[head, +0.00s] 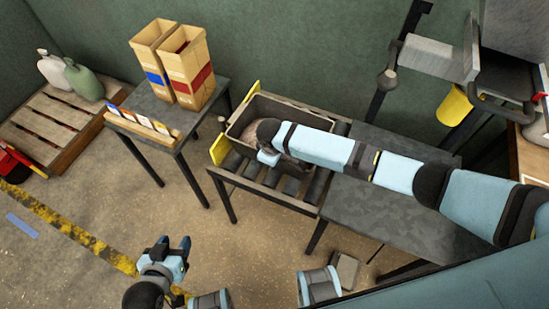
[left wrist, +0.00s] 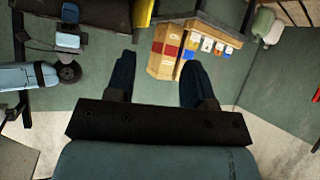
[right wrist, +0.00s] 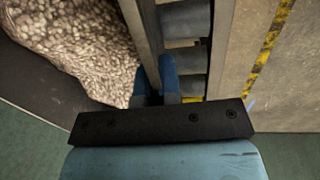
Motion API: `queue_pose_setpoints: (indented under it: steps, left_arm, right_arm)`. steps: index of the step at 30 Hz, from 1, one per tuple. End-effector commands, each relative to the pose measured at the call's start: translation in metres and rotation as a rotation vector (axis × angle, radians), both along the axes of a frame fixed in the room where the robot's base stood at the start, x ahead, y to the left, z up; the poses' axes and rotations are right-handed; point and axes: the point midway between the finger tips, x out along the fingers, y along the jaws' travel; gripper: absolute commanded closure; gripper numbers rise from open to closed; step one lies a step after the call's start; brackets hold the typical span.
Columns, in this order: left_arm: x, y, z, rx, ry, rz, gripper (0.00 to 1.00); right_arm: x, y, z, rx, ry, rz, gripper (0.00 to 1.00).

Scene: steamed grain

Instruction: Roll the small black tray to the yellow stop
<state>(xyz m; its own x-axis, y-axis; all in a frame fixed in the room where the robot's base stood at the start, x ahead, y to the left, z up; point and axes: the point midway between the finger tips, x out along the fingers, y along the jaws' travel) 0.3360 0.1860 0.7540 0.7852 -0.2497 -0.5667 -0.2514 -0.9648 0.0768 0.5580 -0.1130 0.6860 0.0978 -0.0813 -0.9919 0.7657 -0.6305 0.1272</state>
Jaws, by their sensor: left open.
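The small black tray (head: 293,107) sits on the roller conveyor and holds pale grain, which fills much of the right wrist view. Yellow end plates, the stop (head: 220,149), stand at the conveyor's left end, close to the tray. My right arm reaches over the tray from the right. In the right wrist view, the fingers of my right gripper (right wrist: 156,84) are close together on either side of the tray's wall (right wrist: 141,32). In the head view the arm partly hides the tray. My left gripper (head: 178,249) is open and empty above the floor, well apart from the tray.
A small table (head: 160,113) left of the conveyor bears two tall paper bags (head: 187,68) and a row of cards (head: 142,122). A grey table (head: 385,222) adjoins the conveyor on the right. A pallet (head: 55,122) with jugs stands far left. Floor in front is open.

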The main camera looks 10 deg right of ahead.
Motion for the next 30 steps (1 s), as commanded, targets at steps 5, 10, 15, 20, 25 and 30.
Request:
queue_pose_setpoints:
  steps: [5, 10, 15, 20, 25, 30]
  left_arm:
    - [-0.001, 0.003, -0.001, 0.008, 0.000, -0.005, 0.52]
    - [-0.001, 0.003, -0.001, 0.008, 0.000, -0.005, 0.52]
    - [0.000, 0.001, 0.000, 0.003, 0.000, -0.002, 0.52]
    - [0.000, -0.001, 0.000, -0.002, 0.000, 0.001, 0.52]
    - [0.000, -0.002, 0.000, -0.011, 0.001, 0.007, 0.52]
    - [-0.003, 0.000, -0.008, -0.006, 0.022, 0.010, 0.52]
  right_arm:
    - [-0.001, 0.001, 0.000, 0.003, 0.000, 0.001, 1.00]
    - [-0.001, 0.001, 0.000, 0.003, 0.000, 0.001, 0.94]
    - [-0.001, 0.001, 0.000, 0.002, 0.001, 0.001, 0.66]
    - [0.000, 0.001, 0.000, 0.001, 0.000, 0.001, 0.66]
    - [0.000, 0.001, 0.000, 0.001, 0.001, 0.001, 0.66]
    - [-0.002, 0.003, 0.028, 0.004, -0.002, 0.002, 0.66]
